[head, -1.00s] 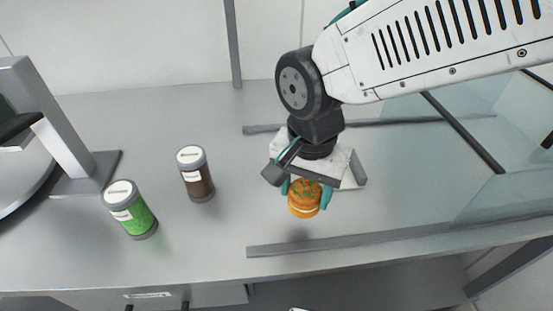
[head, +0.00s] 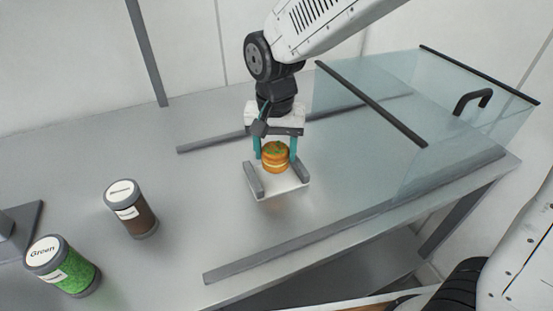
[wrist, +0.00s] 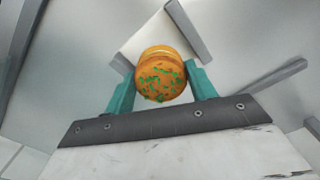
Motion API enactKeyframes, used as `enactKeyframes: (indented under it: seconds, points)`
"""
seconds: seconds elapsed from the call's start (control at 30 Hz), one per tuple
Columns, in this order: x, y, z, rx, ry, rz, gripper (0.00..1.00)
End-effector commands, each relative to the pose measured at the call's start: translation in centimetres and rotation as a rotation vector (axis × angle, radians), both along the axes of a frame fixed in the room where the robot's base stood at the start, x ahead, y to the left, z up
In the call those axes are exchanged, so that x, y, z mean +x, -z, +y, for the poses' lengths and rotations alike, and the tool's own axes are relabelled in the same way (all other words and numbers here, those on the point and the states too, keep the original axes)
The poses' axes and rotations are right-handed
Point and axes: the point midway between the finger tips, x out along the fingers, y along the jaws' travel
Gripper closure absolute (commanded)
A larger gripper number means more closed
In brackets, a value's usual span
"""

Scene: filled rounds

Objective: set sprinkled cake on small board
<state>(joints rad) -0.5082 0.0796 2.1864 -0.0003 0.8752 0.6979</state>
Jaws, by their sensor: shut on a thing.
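The sprinkled cake (head: 275,158) is a round orange-brown layered cake with a pale band and green sprinkles on top. My gripper (head: 276,152) is shut on it, one teal finger at each side. The small board (head: 287,188) is a white plate with grey rails on two sides. In the head view the cake overlaps the board's back part; I cannot tell whether it touches. In the wrist view the cake (wrist: 160,76) sits between the fingers (wrist: 162,88), with the white board (wrist: 150,38) partly hidden behind it.
A brown jar (head: 133,212) and a green jar (head: 65,270) stand on the grey counter at left. A clear glass guard (head: 440,110) with a black handle (head: 472,100) stands at right. Dark rails (head: 300,248) lie along the counter.

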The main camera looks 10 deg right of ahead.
Motion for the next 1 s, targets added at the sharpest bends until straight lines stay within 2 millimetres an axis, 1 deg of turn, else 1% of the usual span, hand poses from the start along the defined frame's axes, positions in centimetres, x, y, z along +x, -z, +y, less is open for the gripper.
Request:
enactKeyframes:
  seconds: [0.07, 0.3, 0.67, 0.7, 0.73, 1.0]
  points:
    - [0.1, 0.4, -0.1, -0.001, 0.001, 0.002, 0.54]
    - [0.0, 3.4, -0.2, -0.001, 0.002, 0.003, 0.54]
    - [0.1, 3.8, -0.1, 0.0, 0.002, 0.0, 0.54]
    - [0.1, 3.8, -0.1, 0.0, 0.002, 0.0, 0.39]
    - [0.1, 3.8, -0.1, 0.0, 0.002, 0.0, 0.35]
    - [0.1, 3.7, -0.1, 0.0, 0.001, 0.0, 0.35]
